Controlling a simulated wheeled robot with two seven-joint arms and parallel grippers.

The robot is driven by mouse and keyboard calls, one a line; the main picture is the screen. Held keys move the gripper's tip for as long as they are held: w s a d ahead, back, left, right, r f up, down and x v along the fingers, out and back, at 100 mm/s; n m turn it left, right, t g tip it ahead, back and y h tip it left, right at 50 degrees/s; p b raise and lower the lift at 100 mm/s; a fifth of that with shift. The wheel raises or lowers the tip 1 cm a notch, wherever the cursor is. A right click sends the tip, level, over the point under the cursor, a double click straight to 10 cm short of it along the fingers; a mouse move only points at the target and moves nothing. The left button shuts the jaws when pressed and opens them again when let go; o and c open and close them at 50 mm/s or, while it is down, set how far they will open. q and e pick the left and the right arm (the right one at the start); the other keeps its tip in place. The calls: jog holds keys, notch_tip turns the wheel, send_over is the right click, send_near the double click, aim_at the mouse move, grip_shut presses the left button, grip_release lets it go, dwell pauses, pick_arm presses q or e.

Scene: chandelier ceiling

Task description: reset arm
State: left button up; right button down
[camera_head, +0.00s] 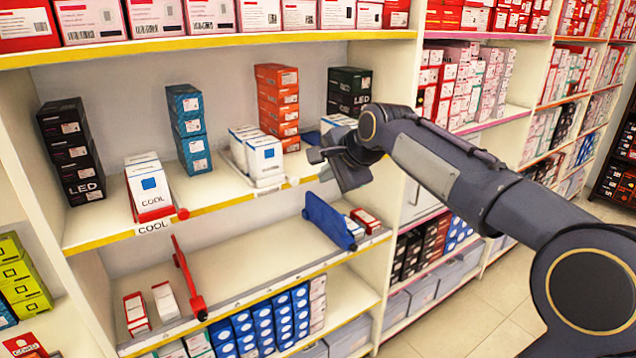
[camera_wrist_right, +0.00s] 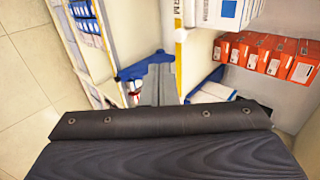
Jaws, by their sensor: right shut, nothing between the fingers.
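My right arm comes in from the right in the head view. My right gripper (camera_head: 316,156) is in front of the middle shelf, near its right end. It is shut and empty. In the right wrist view its closed fingers (camera_wrist_right: 160,82) point toward the shelving. White boxes marked COOL (camera_head: 149,187) stand in a red-edged holder at the left of that shelf. More white boxes (camera_head: 264,160) stand left of the gripper. Some white boxes behind the gripper are partly hidden by it. My left gripper is not in view.
Orange boxes (camera_head: 277,104), blue boxes (camera_head: 188,128) and black LED boxes (camera_head: 70,150) are stacked on the middle shelf. A blue divider (camera_head: 328,220) and a red divider (camera_head: 187,278) stand on the lower shelf, with bare room between them. Tiled floor (camera_head: 480,312) shows at lower right.

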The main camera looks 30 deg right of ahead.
jog(key=shift+s+d+r, duration=0.1)
jog(key=shift+s+r, duration=0.05)
jog(key=s+a+f+n+g+y, duration=0.1)
jog(key=s+a+f+n, duration=0.3)
jog(key=s, duration=0.6)
jog(key=s+a+f+n+g+y, duration=0.1)
jog(key=s+a+f+n, duration=0.3)
jog(key=s+f, duration=0.5)
jog(key=s+a+f+n+g+y, duration=0.1)
jog(key=s+a+f+n, duration=0.3)
jog(key=s+f+n, duration=0.3)
jog(key=s, duration=0.3)
jog(key=shift+s+a+f+g, duration=0.15)
jog(key=shift+s+a+g, duration=0.15)
jog(key=shift+g, duration=0.1)
